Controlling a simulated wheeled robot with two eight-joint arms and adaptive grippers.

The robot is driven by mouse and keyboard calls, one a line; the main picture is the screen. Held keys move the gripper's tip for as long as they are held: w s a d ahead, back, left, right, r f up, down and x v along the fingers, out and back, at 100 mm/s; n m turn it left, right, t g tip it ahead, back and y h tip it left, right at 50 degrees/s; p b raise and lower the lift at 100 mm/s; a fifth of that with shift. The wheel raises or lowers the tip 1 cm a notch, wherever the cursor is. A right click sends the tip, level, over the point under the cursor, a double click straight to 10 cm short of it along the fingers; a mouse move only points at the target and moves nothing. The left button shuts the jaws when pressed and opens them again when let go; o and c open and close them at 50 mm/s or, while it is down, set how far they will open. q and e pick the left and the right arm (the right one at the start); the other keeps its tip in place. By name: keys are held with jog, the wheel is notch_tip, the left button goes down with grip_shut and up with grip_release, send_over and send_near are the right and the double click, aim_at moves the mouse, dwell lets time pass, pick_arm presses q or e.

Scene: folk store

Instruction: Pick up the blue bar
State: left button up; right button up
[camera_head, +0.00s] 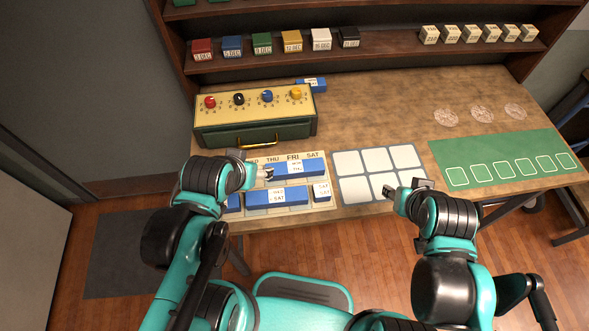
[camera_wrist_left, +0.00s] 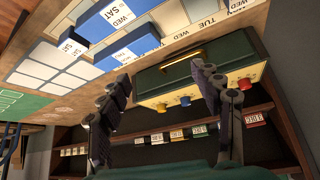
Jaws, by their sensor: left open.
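Several blue bars with white labels are in view. One blue bar (camera_head: 298,165) lies on the upper row of the calendar board (camera_head: 256,159). Another longer blue bar (camera_head: 276,198), labelled WED SAT, lies in front of it. My left gripper (camera_head: 263,172) is above the board at the left end of the upper bar. In the left wrist view the jaws (camera_wrist_left: 163,82) are apart with nothing between them, and the upper bar (camera_wrist_left: 127,50) and the WED SAT bar (camera_wrist_left: 108,20) lie beyond them. My right gripper (camera_head: 402,190) is over the white-square mat; its jaws are too small to judge.
A green box (camera_head: 255,134) with coloured knobs stands behind the board. Another blue block (camera_head: 311,84) lies behind it. A white mat (camera_head: 378,148) and a green mat (camera_head: 505,158) lie to the right. Dated blocks line the shelf (camera_head: 385,52). The table's back middle is clear.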

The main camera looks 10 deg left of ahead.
pick_arm(q)
jog(key=m+g+p, duration=0.3)
jog(key=m+g, duration=0.4)
jog(key=m, duration=0.7)
send_over(295, 166)
jog(key=f, duration=0.6)
jog(key=shift+s+f, duration=0.3)
jog(key=shift+s, duration=0.05)
jog(key=shift+d+f, duration=0.1)
jog(key=shift+f, duration=0.15)
notch_tip(295, 166, down, 3)
jog(key=shift+r+b, duration=0.15)
jog(key=shift+b, duration=0.55)
jog(key=f, duration=0.1)
jog(key=f+b, duration=0.1)
jog(key=f, duration=0.1)
jog(key=f+b, duration=0.1)
jog(key=f, duration=0.1)
jog(key=shift+w+f, duration=0.15)
jog(key=shift+w, duration=0.15)
jog(key=shift+c, duration=0.7)
jog(key=c, duration=1.2)
